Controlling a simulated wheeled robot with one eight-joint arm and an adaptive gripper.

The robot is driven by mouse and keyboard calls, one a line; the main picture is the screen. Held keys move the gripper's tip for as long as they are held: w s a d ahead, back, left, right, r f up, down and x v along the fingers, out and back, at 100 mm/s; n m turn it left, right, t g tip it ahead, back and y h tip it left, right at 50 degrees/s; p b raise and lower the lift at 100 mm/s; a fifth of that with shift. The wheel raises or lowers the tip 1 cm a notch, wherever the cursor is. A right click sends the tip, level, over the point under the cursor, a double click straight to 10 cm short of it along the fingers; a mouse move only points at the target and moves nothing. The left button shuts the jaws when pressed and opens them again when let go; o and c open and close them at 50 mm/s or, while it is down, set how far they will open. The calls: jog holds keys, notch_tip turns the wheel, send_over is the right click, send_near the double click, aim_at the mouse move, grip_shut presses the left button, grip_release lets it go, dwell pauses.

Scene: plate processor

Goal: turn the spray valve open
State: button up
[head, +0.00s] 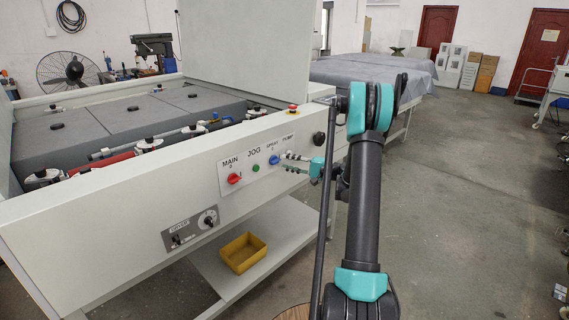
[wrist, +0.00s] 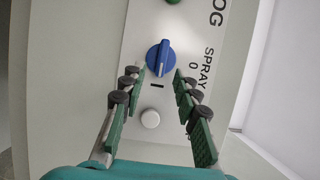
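The spray valve is a blue round knob (wrist: 160,58) with a raised grip bar on the white labelled panel. It also shows in the head view (head: 274,160) below the SPRAY label. In the wrist view its bar runs close to upright in the picture, leaning slightly. My gripper (wrist: 158,76) is open and empty, with its green-padded fingers on either side of the knob's lower part. In the head view my gripper (head: 290,161) reaches the panel from the right, close to the knob. I cannot tell whether the fingertips touch it.
A white button (wrist: 150,118) lies between my fingers. A green button (head: 256,168) and a red knob (head: 234,178) sit left of the spray knob. A red emergency button (head: 293,108) stands on the machine's top edge. A yellow bin (head: 242,252) is on the lower shelf.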

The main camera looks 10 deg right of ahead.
jog(key=v, duration=1)
jog(key=shift+a, duration=0.1)
jog(key=s+a+f+n+g+h, duration=0.2)
jog(key=s+a+g+h, duration=0.4)
jog(key=s+a, duration=0.8)
jog(key=s+d+f+n+h, duration=0.2)
jog(key=s+d+h, duration=0.1)
jog(key=s, duration=0.8)
jog(key=s+d+f+n+h, duration=0.2)
jog(key=s+h, duration=0.4)
jog(key=s, duration=0.5)
jog(key=shift+d+f+t, duration=0.3)
jog(key=shift+d+f, duration=0.15)
jog(key=shift+f, duration=0.25)
